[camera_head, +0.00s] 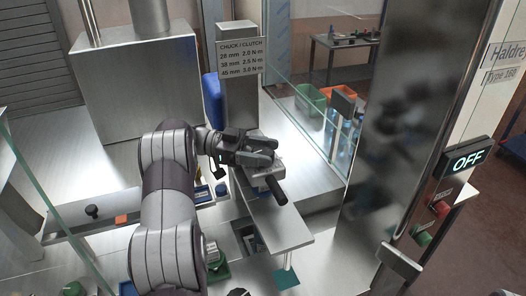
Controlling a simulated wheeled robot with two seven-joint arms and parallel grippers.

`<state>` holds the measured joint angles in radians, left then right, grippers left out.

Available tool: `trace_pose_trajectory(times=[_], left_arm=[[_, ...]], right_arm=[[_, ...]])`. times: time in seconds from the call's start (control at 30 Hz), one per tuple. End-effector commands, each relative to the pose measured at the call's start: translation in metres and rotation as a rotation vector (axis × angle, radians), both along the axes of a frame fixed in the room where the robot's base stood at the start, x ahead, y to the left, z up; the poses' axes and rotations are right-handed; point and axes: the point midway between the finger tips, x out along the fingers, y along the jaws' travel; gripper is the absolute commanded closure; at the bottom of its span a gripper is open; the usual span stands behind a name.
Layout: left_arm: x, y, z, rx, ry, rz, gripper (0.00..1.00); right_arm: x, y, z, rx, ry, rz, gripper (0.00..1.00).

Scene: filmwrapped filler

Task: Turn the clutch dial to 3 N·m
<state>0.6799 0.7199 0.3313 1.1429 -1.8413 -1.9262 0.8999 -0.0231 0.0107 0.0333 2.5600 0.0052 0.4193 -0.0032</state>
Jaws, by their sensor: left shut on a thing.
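My left gripper (272,156) reaches in from the left, in front of a grey metal column (239,95). It is shut on a part of a pale metal fitting (268,171) there. A black cylindrical handle (277,192) sticks out below the fitting, toward the front right. I cannot make out the clutch dial or its marks; the gripper covers much of the fitting. A sign (240,58) on the column lists chuck sizes and clutch torques, with 45 mm beside 3.0 N·m. My right gripper is not in view.
A lit display (467,161) reads OFF at the right, above red (440,208) and green (423,238) buttons. A glass panel (305,120) stands right of the column. A metal plate (275,226) lies below the fitting. A rail with a black knob (92,211) is at the left.

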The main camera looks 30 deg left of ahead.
Motion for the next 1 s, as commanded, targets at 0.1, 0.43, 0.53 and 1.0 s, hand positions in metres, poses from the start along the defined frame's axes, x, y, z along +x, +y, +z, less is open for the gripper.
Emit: trace_pose_trajectory(times=[0.1, 0.43, 0.53, 1.0], left_arm=[[0.000, 0.000, 0.003, 0.001, -0.007, 0.002, 0.70], [0.000, 0.000, 0.002, 0.000, -0.004, 0.002, 0.19], [0.000, 0.000, 0.001, 0.000, -0.003, 0.002, 0.19], [-0.012, 0.058, 0.015, -0.002, 0.000, 0.003, 0.19]], right_arm=[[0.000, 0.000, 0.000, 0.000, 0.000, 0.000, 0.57], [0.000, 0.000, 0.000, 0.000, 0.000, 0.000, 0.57], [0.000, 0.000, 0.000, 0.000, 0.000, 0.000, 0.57], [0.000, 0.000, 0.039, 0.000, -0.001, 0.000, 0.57]])
